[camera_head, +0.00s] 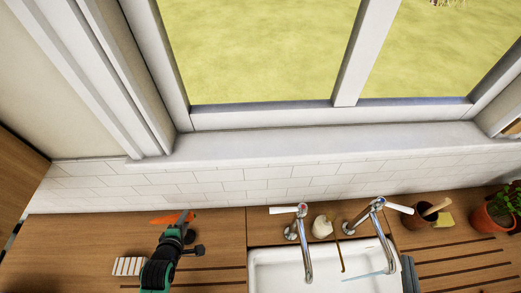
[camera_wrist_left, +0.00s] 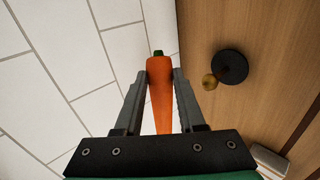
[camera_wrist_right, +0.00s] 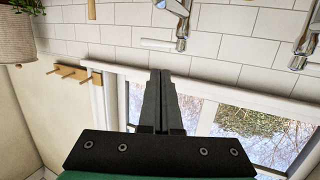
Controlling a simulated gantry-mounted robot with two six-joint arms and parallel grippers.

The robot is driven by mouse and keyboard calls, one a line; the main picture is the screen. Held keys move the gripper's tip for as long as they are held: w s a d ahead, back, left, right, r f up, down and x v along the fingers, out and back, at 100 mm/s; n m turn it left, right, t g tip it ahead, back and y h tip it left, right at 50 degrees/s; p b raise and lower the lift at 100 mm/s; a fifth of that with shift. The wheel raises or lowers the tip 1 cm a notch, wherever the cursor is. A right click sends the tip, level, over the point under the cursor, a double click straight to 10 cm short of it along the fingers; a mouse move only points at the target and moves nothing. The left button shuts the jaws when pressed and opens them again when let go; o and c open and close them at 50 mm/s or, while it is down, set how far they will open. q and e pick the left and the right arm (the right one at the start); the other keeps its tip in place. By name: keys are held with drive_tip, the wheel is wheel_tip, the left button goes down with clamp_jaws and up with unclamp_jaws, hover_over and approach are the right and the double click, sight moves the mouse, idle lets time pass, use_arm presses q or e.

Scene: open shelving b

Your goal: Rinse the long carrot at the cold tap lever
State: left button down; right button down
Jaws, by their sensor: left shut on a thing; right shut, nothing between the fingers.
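The orange carrot (camera_head: 173,218) is held in my left gripper (camera_head: 186,226), above the wooden counter left of the sink. In the left wrist view the carrot (camera_wrist_left: 159,95) lies between the closed fingers (camera_wrist_left: 159,80), its green end pointing away. The left tap (camera_head: 303,240) has a white lever (camera_head: 283,210) and a small red mark. The right tap (camera_head: 378,225) has a white lever (camera_head: 400,208); a pale bluish streak (camera_head: 365,275) near its spout looks like water. My right gripper (camera_wrist_right: 161,85) is shut and empty in the right wrist view; I cannot make it out in the head view.
The white sink (camera_head: 262,265) is right of the carrot. A bottle (camera_head: 322,228) with a thin brown stem stands between the taps. A brown pot (camera_head: 415,217) and a potted plant (camera_head: 492,214) stand right. A striped white block (camera_head: 130,266) lies left. Tiled wall (camera_head: 220,183) is behind.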

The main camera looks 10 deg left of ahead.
drive_tip(key=s, duration=0.1)
drive_tip(key=p, duration=0.1)
approach(394, 206)
drive_tip(key=w+d+f, duration=0.2)
drive_tip(key=w+d, duration=0.1)
drive_tip(key=w, duration=0.3)
drive_tip(key=shift+d+r, duration=0.15)
drive_tip(key=shift+d, duration=0.05)
